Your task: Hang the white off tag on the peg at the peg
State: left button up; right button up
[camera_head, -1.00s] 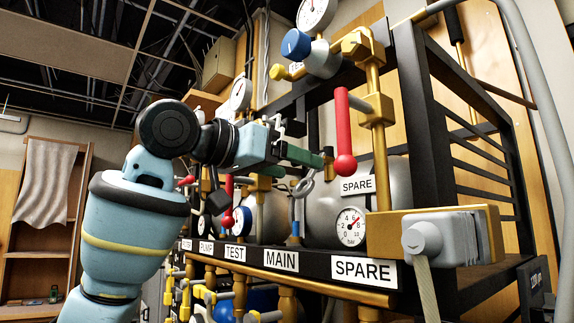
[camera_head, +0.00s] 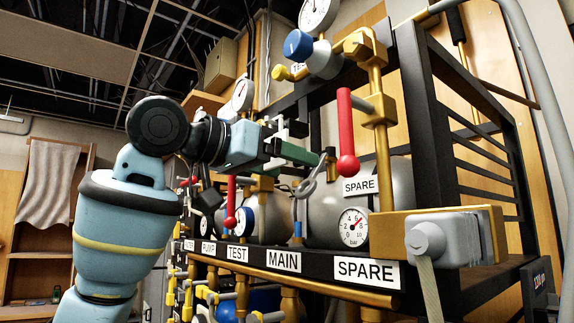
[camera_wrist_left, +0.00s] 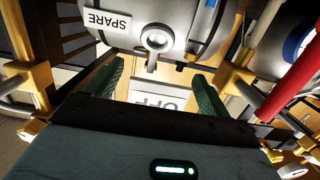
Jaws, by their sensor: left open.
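My left gripper (camera_head: 312,160) is in front of the rack's upper shelf. In the left wrist view its two green fingers (camera_wrist_left: 158,72) stand apart. The white OFF tag (camera_wrist_left: 172,98) shows between and beyond them, upside down and partly hidden by the gripper body. I cannot make out the tag in the head view. A grey ring on a short stem (camera_wrist_left: 157,41) is just ahead of the fingertips, apart from them; a grey ring (camera_head: 306,187) also shows below the fingertips in the head view. I cannot tell which part is the peg. My right gripper is out of view.
A red lever (camera_head: 346,135) hangs right of the gripper, near a brass pipe (camera_head: 383,150). The SPARE gauge (camera_head: 353,228) and grey cylinder stand behind. The labelled shelf edge (camera_head: 318,268) runs below. A brass block with a grey cover (camera_head: 447,240) juts out at right.

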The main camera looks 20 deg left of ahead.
pick_arm(q)
jog(key=shift+v, duration=3.25)
jog(key=shift+f, duration=0.2)
